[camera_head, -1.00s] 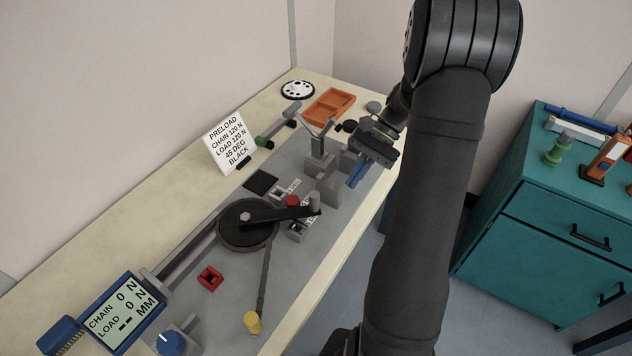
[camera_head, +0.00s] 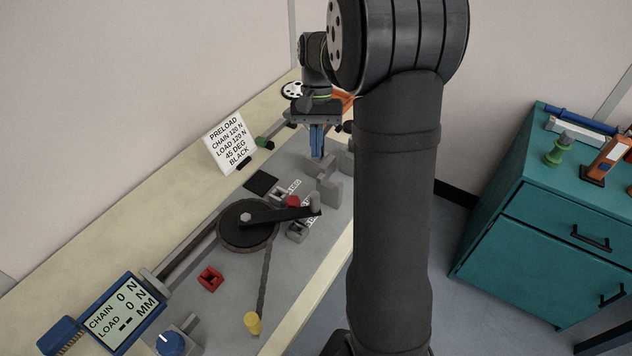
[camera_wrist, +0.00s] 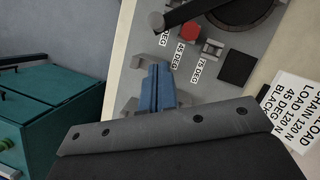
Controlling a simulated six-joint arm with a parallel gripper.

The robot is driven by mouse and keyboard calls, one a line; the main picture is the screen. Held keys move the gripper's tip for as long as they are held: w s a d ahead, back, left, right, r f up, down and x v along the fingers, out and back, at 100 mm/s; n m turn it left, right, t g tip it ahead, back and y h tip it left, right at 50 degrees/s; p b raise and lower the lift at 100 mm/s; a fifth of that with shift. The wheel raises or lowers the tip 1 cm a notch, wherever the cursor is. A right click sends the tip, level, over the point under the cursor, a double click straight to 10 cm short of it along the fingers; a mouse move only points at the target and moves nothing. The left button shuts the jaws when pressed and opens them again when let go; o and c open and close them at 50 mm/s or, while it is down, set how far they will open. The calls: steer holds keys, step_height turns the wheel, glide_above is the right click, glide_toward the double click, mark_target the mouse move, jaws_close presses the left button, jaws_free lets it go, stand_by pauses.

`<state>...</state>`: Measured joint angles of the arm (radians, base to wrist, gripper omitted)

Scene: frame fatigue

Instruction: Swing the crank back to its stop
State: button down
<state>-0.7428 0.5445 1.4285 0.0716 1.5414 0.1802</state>
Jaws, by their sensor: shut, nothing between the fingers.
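The black crank arm (camera_head: 283,214) reaches right from the hub of a dark round wheel (camera_head: 245,236) to an upright grey knob (camera_head: 315,202) at its end. Part of the crank also shows at the top of the wrist view (camera_wrist: 190,12). My gripper (camera_head: 317,156) has blue fingers, pressed together and pointing down with nothing between them. It hangs above the grey blocks behind the crank and is apart from the crank. In the wrist view the blue fingers (camera_wrist: 158,66) lie over a grey bracket.
A red block (camera_head: 292,201) and angle labels lie beside the crank. Grey blocks (camera_head: 331,190) stand between gripper and knob. A sign (camera_head: 228,142) stands left, a display (camera_head: 112,312) front left, a yellow weight (camera_head: 252,323) in front. A teal cabinet (camera_head: 540,220) is right.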

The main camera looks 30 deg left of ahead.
steer(key=x, duration=1)
steer(key=s+d+m+y, duration=0.2)
steer(key=s+m, duration=0.3)
steer(key=s, duration=0.4)
steer(key=s+d+m+y, duration=0.2)
steer(key=s+d+m, duration=0.3)
steer(key=s, duration=0.4)
steer(key=shift+s+m, duration=0.2)
steer(key=shift+m, duration=0.6)
steer(key=shift+s+d, duration=0.1)
